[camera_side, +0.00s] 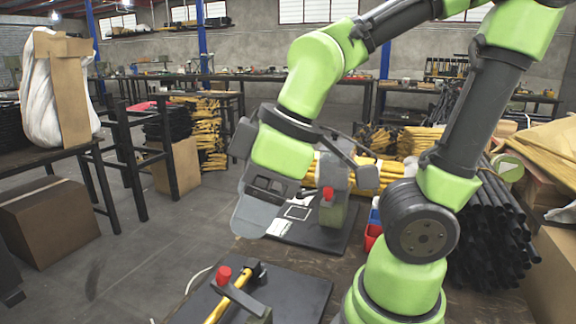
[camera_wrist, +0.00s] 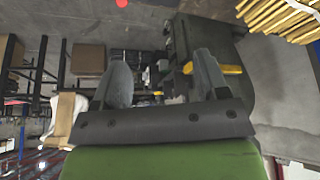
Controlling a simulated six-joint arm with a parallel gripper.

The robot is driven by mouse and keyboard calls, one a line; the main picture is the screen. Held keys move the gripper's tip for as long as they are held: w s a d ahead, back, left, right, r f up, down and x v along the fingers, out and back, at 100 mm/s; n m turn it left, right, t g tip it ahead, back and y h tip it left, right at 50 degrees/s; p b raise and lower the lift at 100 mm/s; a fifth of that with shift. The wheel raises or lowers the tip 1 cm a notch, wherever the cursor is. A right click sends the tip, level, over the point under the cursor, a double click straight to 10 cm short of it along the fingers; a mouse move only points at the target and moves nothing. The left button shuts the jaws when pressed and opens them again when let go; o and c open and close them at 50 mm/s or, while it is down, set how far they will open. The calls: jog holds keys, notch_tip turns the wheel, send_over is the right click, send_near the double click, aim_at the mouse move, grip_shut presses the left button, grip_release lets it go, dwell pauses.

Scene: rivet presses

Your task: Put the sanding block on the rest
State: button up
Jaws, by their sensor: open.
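My gripper (camera_side: 250,222) hangs over the bench in the side view, with its grey fingers pointing down and left. In the wrist view my gripper (camera_wrist: 160,70) shows two grey fingers well apart, with no object clearly held between them. I cannot make out a sanding block in either view. I cannot tell which thing is the rest. A flat panel with a white square outline (camera_side: 297,212) lies on a dark mat behind the gripper. It is partly hidden by the gripper and arm.
A press with a red knob (camera_side: 328,194) stands behind the gripper. Red and blue bins (camera_side: 373,234) sit beside my arm. Black tubes (camera_side: 497,235) are stacked at right.

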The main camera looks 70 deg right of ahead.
jog(key=s+d+r+m+t, duration=0.2)
jog(key=s+r+m, duration=0.1)
jog(key=m, duration=0.6)
jog(key=shift+s+d+r+m+t, duration=0.15)
jog(key=shift+d+r+m+t, duration=0.2)
jog(key=shift+r, duration=0.35)
